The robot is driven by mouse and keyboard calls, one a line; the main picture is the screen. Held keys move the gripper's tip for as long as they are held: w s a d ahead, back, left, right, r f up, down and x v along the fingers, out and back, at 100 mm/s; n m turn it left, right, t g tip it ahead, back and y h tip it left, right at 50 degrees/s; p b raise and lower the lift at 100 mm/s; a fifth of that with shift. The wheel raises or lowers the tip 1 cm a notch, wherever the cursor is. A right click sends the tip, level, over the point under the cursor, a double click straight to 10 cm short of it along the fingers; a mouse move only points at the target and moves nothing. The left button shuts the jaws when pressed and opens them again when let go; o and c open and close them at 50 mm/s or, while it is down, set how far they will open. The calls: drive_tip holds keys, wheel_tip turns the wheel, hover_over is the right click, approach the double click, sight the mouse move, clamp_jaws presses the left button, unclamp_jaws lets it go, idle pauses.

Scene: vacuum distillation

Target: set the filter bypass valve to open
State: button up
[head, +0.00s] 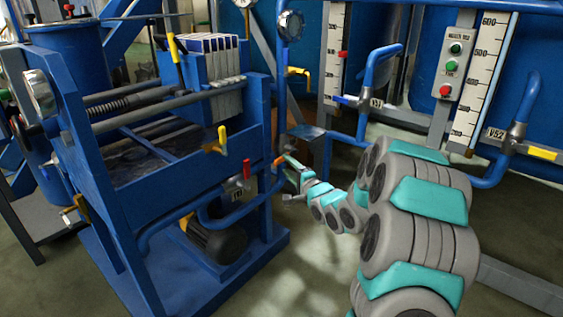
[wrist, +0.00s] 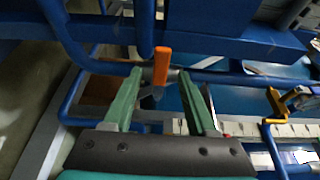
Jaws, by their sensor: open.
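An orange valve handle (wrist: 161,66) on a blue pipe is in the middle of the wrist view, and I take it for the filter bypass valve. The handle also shows small in the head view (head: 278,160), at the right side of the blue filter press frame. My gripper (wrist: 160,74) is open, with its two green fingers on either side of the handle and a gap visible on both sides. In the head view my gripper (head: 288,180) is beside the press, close to the handle. No tag for this valve is readable.
The filter press (head: 190,90) stands left, with a yellow handle (head: 217,141) and a red handle (head: 246,168) near my gripper. Another yellow handle (wrist: 275,101) shows right in the wrist view. Blue pipes surround the valve closely. Valves tagged V51 (head: 375,103) and V52 (head: 496,134) are at right.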

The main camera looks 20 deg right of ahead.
sight(282, 161)
drive_tip(key=shift+w+a, duration=0.2)
drive_tip(key=shift+w, duration=1.05)
drive_tip(key=shift+w+a, duration=0.15)
drive_tip(key=shift+w, duration=1.1)
drive_tip(key=shift+c, duration=0.2)
clamp_jaws()
